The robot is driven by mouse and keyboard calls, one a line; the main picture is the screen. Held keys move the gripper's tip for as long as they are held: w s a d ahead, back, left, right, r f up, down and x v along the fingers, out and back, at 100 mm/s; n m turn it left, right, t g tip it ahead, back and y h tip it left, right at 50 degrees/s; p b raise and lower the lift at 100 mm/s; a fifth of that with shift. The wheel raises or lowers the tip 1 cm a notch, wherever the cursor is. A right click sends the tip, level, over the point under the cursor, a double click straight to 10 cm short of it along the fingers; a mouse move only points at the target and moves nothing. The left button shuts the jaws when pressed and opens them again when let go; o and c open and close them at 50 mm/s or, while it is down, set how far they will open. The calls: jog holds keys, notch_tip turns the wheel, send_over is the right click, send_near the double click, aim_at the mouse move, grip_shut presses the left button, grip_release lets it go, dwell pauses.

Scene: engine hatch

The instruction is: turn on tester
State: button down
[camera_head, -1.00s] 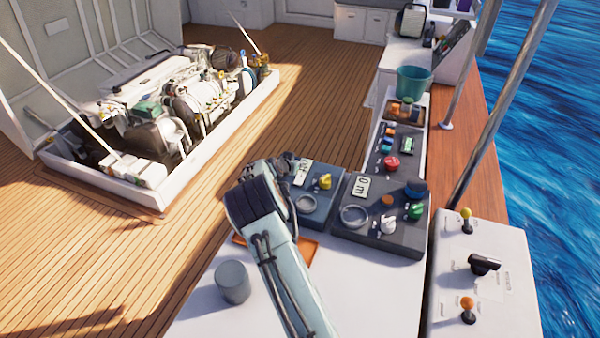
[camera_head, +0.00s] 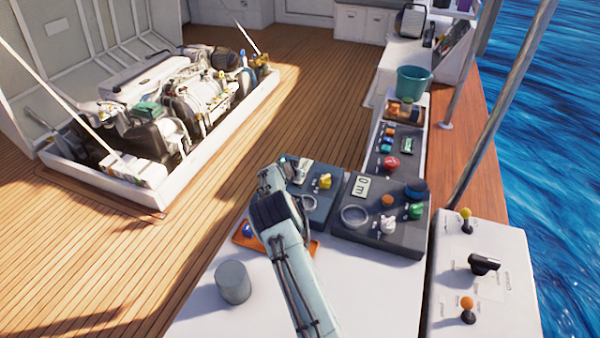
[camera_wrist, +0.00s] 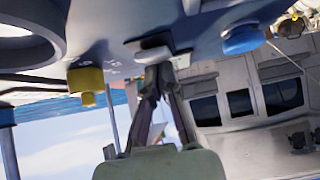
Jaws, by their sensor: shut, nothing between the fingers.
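A blue-grey box with a yellow knob (camera_head: 324,181), a ring and a small display, which looks like the tester (camera_head: 322,212), stands on the white counter, partly hidden by my arm. In the wrist view its panel (camera_wrist: 200,18) fills the top, with the yellow knob (camera_wrist: 87,82) at left, a blue button (camera_wrist: 242,40) at right and a pale display or label between them. My gripper (camera_wrist: 157,75) is shut and empty, its tips close to that pale part; I cannot tell whether they touch. The fingertips are hidden in the head view.
A darker box (camera_head: 345,238) with a display and several knobs stands right of the tester. An orange tray (camera_head: 312,246) lies beneath my arm. A grey cylinder (camera_head: 233,283) stands at front left. A lever panel (camera_head: 480,240) is at right; an engine hatch (camera_head: 160,205) is at left.

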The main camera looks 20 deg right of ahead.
jog(key=shift+s+a, duration=0.1)
jog(key=shift+s+a+f, duration=0.1)
jog(key=shift+s+a, duration=0.45)
dwell(0.3)
jog(key=r, duration=0.3)
jog(key=s+a+r, duration=0.1)
jog(key=r, duration=0.1)
jog(key=shift+a+r, duration=0.1)
jog(key=v, duration=0.8)
jog(key=shift+s+a, duration=0.3)
jog(key=shift+s, duration=0.15)
